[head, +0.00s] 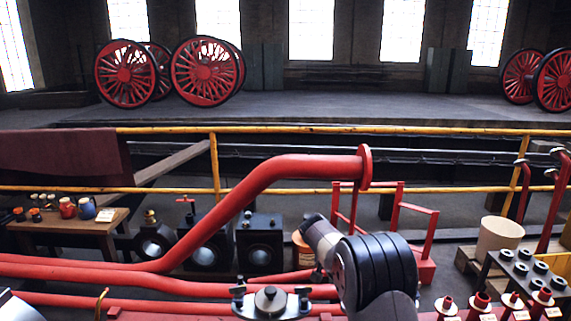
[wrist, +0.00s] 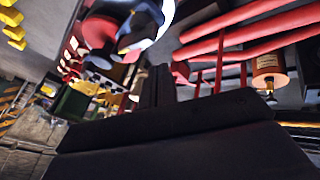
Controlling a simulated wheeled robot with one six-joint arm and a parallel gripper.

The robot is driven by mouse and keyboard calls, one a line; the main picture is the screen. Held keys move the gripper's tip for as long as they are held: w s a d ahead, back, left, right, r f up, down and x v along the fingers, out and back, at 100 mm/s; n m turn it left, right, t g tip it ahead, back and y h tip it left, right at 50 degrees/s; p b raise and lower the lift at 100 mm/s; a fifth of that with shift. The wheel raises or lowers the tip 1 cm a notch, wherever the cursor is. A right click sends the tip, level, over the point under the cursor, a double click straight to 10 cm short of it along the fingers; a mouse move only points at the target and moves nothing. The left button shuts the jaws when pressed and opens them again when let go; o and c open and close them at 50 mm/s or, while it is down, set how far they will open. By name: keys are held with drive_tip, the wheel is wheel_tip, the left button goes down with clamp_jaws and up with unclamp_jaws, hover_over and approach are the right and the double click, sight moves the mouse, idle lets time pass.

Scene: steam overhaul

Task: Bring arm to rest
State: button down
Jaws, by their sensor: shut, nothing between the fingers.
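My arm shows in the head view as a dark ribbed joint with grey links, folded low at the bottom centre-right, in front of the red pipes (head: 230,205). My gripper (wrist: 154,88) shows in the wrist view as two dark fingers close together above a broad black body. It is shut with nothing between the fingers. The wrist view is strongly tilted, with red pipes (wrist: 240,38) and an orange can (wrist: 266,70) beyond the fingers at the right. The gripper's fingers cannot be made out in the head view.
A yellow railing (head: 300,130) crosses behind the pipes. A wooden table (head: 75,222) with small pots stands left. A dark rack (head: 525,272) and a beige bucket (head: 499,236) stand right. Red-and-white fittings (head: 480,302) line the lower right. Red wheels (head: 205,72) stand far back.

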drive_tip(key=a+r+m+g+h+p, duration=0.1)
drive_tip(key=a+r+m+g+p, duration=0.25)
drive_tip(key=r+m, duration=0.4)
wheel_tip(320, 180, down, 9)
drive_tip(key=s+n+t+y+b, duration=0.35)
drive_tip(key=n+t+b, duration=0.35)
drive_tip(key=n, duration=0.9)
drive_tip(key=s+a+f+p+v, duration=0.1)
drive_tip(key=p+v, duration=0.1)
drive_tip(key=v, duration=0.9)
drive_tip(key=shift+t+y, duration=0.35)
drive_tip(key=shift+t, duration=0.1)
